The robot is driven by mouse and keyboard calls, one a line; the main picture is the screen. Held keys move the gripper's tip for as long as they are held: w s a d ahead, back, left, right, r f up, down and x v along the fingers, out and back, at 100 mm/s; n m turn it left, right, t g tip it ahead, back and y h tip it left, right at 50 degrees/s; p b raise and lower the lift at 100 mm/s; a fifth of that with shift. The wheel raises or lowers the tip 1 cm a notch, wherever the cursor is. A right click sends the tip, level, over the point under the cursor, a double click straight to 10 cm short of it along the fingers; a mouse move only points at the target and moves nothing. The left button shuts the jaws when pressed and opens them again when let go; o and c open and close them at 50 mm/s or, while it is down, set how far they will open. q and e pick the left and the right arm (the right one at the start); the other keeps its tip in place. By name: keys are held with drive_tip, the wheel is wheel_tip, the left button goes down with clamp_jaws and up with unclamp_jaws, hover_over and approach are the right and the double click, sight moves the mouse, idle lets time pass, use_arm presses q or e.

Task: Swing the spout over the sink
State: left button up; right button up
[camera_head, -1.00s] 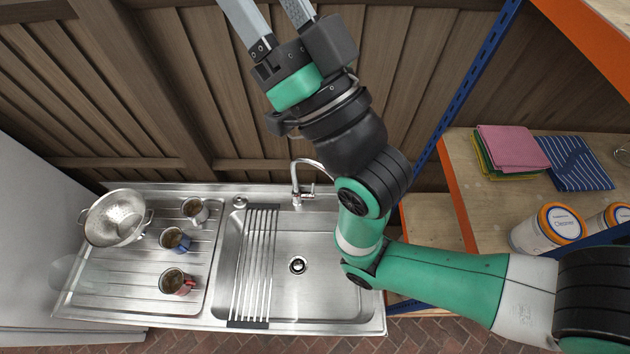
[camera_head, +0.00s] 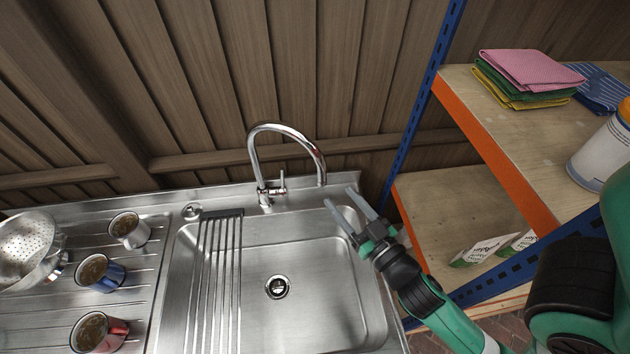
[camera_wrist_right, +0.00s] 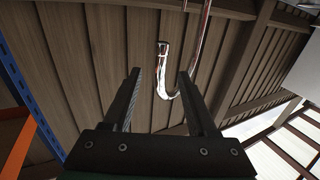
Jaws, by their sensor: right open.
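The chrome spout (camera_head: 285,128) rises from the tap at the back of the steel sink (camera_head: 300,245), arches over and comes down to the right. Its outlet end appears above the sink's back ledge, near the back right corner of the bowl. My right gripper (camera_head: 338,197) is open and empty, just in front and to the right of the outlet end. In the right wrist view the spout (camera_wrist_right: 163,60) shows upside down, its end seen between my two fingers (camera_wrist_right: 159,74) but apparently beyond them. I cannot tell whether they touch. My left gripper is out of view.
A slatted rack (camera_head: 215,275) lies across the left of the bowl. Several mugs, one of them blue (camera_head: 108,278), and a colander (camera_head: 28,245) stand on the drainboard. A shelf unit (camera_head: 490,150) with folded cloths (camera_head: 525,70) stands close on the right. A wooden fence (camera_head: 200,90) is behind.

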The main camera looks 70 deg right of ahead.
sight(325, 177)
drive_tip(key=p+x, duration=0.1)
drive_tip(key=x, duration=0.1)
drive_tip(key=p+x, duration=0.2)
drive_tip(key=x, duration=0.1)
drive_tip(key=shift+w+d+r, duration=0.15)
drive_tip(key=shift+w+r, duration=0.1)
drive_tip(key=shift+r, duration=0.15)
drive_tip(key=x, duration=0.6)
drive_tip(key=shift+f+p, duration=0.35)
drive_tip(key=shift+p, duration=0.1)
drive_tip(key=shift+c, duration=0.2)
drive_tip(key=shift+w, duration=0.1)
clamp_jaws()
